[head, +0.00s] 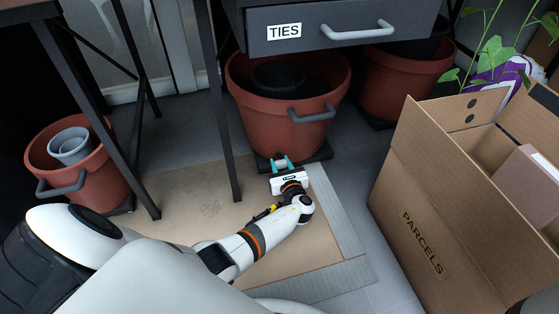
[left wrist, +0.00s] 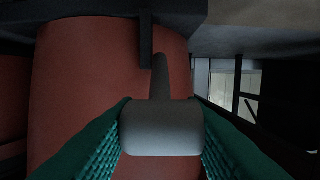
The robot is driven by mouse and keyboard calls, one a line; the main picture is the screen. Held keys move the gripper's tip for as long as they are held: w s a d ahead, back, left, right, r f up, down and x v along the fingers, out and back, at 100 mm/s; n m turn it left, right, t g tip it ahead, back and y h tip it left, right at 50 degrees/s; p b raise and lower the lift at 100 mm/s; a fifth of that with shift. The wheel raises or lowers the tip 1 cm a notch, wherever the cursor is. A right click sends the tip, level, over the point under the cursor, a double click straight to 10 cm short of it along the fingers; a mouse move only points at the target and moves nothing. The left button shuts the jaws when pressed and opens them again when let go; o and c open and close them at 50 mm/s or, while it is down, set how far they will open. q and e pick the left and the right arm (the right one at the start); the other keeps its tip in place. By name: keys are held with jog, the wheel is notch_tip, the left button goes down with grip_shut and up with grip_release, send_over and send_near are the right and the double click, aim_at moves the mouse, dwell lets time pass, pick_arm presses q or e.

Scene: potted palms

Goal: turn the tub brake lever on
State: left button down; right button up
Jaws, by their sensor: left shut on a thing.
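A large terracotta tub (head: 262,112) stands on a dark base (head: 318,155) under the drawer, in the middle of the head view. My left gripper (head: 281,162) is low at the front of this tub, close to the base. In the left wrist view its teal fingers are shut on the grey, rounded end of the brake lever (left wrist: 162,130). A thinner rod runs from that end toward the tub's red wall (left wrist: 85,80). The fingers and the hand largely hide the lever in the head view. My right gripper is not in view.
A drawer labelled TIES (head: 345,28) overhangs the tub. A PARCELS carton (head: 415,215) stands at the right. A smaller tub (head: 105,178) is at the left, behind a thin dark table leg (head: 222,120). A flat tan mat (head: 205,200) covers the floor below my arm.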

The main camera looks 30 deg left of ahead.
pick_arm(q)
jog(key=shift+s+d+f+b, duration=0.15)
jog(key=shift+f+b, duration=0.05)
jog(key=shift+f, duration=0.55)
jog(key=shift+s+d+f+b, duration=0.2)
jog(key=shift+f+b, duration=0.05)
jog(key=shift+f, duration=0.5)
jog(key=shift+s+d+f+b, duration=0.15)
jog(key=shift+f+b, duration=0.05)
jog(key=shift+f, duration=0.8)
dwell(0.7)
jog(key=c, duration=0.9)
grip_release()
jog(key=shift+w, duration=0.1)
jog(key=shift+r, duration=0.1)
